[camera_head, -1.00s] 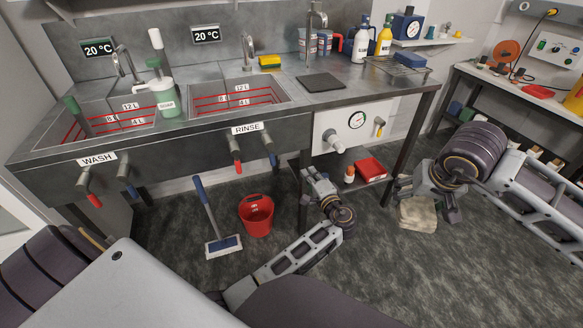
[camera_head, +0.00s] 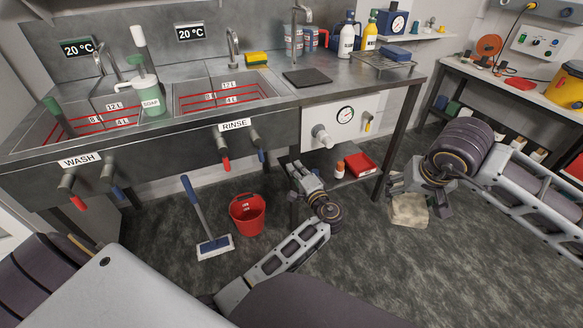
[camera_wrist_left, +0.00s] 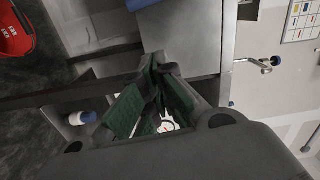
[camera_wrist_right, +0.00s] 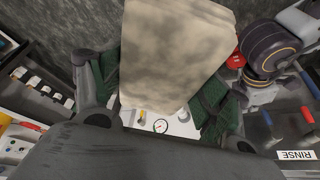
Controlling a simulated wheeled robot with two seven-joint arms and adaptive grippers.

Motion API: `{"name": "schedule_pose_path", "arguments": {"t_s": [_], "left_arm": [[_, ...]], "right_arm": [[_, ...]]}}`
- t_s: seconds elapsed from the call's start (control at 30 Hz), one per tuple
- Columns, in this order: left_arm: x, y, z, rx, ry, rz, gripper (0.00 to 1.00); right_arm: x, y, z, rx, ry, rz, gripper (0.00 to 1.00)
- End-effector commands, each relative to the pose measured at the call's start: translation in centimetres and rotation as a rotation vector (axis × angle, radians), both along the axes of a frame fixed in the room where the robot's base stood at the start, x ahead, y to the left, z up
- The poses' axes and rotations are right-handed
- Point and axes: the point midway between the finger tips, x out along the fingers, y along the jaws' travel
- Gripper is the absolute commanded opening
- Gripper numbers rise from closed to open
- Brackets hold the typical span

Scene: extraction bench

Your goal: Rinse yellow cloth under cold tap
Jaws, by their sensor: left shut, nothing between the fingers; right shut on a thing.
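A pale beige-yellow cloth (camera_head: 408,210) hangs from my right gripper (camera_head: 420,188), which is shut on it in front of the bench, above the floor. The cloth (camera_wrist_right: 172,55) fills the upper middle of the right wrist view, between the fingers. My left gripper (camera_head: 298,172) is shut and empty, in front of the bench right of the rinse sink. Its fingertips (camera_wrist_left: 158,72) meet in the left wrist view. The rinse sink (camera_head: 205,112) has a spout (camera_head: 233,44) behind it and a red handle (camera_head: 225,160) and blue handle (camera_head: 259,150) on its front.
The wash sink (camera_head: 50,150), with red and blue handles, is at the left. A shelf under the bench holds a red tray (camera_head: 360,164). A side bench (camera_head: 500,85) is at the right.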

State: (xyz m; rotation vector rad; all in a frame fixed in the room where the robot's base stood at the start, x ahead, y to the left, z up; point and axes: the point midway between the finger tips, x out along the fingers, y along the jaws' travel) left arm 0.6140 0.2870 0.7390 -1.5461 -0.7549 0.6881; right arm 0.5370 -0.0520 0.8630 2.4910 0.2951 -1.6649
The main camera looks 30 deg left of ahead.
Motion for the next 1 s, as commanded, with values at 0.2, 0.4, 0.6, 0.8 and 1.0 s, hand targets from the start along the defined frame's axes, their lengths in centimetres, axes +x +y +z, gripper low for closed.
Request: {"name": "schedule_pose_path", "arguments": {"t_s": [0.2, 0.4, 0.6, 0.8, 1.0], "left_arm": [[1.5, 1.9, -0.1, 0.001, -0.001, 0.001, 0.0], [3.1, 4.0, -0.1, 0.002, -0.001, 0.0, 0.0], [4.4, 5.7, -0.1, 0.001, -0.001, 0.0, 0.0], [5.5, 7.1, -0.1, 0.001, 0.0, 0.001, 0.0], [4.5, 8.3, -0.3, 0.001, 0.001, 0.0, 0.0]], "right_arm": [[0.0, 0.0, -0.4, 0.0, 0.0, 0.0, 0.53], [0.0, 0.0, -0.8, 0.0, 0.0, 0.0, 0.53], [0.0, 0.0, -1.1, 0.0, 0.0, 0.0, 0.53], [0.0, 0.0, -1.3, 0.0, 0.0, 0.0, 0.53], [0.0, 0.0, -1.4, 0.0, 0.0, 0.0, 0.53]]}}
